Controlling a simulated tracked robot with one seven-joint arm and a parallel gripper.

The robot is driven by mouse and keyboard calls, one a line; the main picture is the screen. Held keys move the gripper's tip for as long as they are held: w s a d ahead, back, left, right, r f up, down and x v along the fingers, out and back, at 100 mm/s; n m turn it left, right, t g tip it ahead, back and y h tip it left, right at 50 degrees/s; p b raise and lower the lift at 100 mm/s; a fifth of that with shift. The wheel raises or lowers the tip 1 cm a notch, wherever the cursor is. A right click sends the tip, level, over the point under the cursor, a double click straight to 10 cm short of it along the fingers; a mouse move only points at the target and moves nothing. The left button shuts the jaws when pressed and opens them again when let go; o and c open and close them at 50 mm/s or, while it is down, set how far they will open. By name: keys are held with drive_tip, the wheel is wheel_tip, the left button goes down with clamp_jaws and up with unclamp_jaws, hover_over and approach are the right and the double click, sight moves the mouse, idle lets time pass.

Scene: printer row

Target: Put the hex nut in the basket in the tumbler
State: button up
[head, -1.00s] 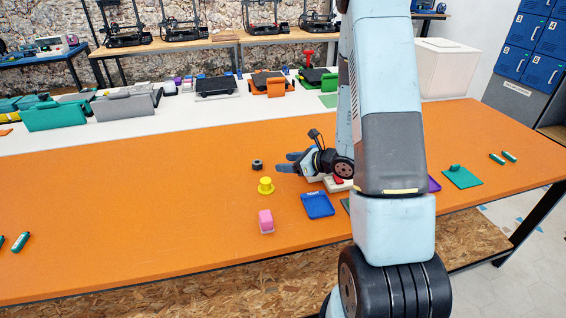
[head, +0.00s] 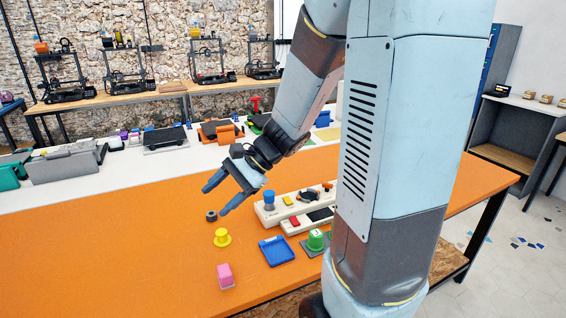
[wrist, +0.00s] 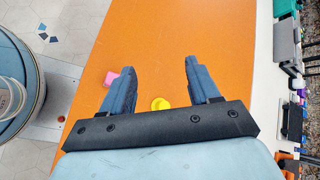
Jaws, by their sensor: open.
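A small dark grey hex nut (head: 211,216) lies flat on the orange table in the head view. My gripper (head: 214,199) is open and empty, its two blue fingers apart and pointing down to the left. Its fingertips appear just above and beside the nut in that view; their height over the table is hard to tell. I cannot make out a basket or a tumbler in either view.
The orange table (head: 110,240) is clear on the left.

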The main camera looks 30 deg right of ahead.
drive_tip(key=s+d+r+n+h, duration=0.2)
drive_tip(key=s+r+n+h, duration=0.2)
drive_tip(key=s+r+n, duration=0.1)
drive_tip(key=shift+s+d+r+n+h, duration=0.15)
drive_tip(key=shift+s+d+n+h, duration=0.2)
drive_tip(key=shift+s+n, duration=0.6)
drive_tip(key=shift+o, duration=0.4)
drive_tip(key=s+d+r+n+t+h, duration=0.3)
drive_tip(key=s+d+r+n+h, duration=0.1)
drive_tip(key=s+d+r+h, duration=0.1)
drive_tip(key=shift+s+d+r+t, duration=0.25)
drive_tip(key=shift+d+r+t, duration=0.15)
drive_tip(key=shift+d+r, duration=0.45)
drive_tip(key=shift+o, duration=0.2)
drive_tip(key=shift+d, duration=0.1)
drive_tip(key=m+g+h, duration=0.1)
drive_tip(key=m, duration=0.2)
hover_over(211, 215)
drive_tip(key=s+a, duration=0.1)
drive_tip(key=s, duration=0.2)
wheel_tip(211, 215, down, 30)
drive_tip(key=shift+r, duration=0.25)
drive_tip(key=shift+w+d+x, duration=0.1)
drive_tip(key=shift+w+x, duration=0.05)
drive_tip(key=shift+x, duration=1.2)
drive_tip(key=shift+w+d+x, duration=0.1)
drive_tip(key=shift+d+x, duration=0.05)
drive_tip(key=shift+x, duration=1.15)
drive_tip(key=shift+r, duration=0.15)
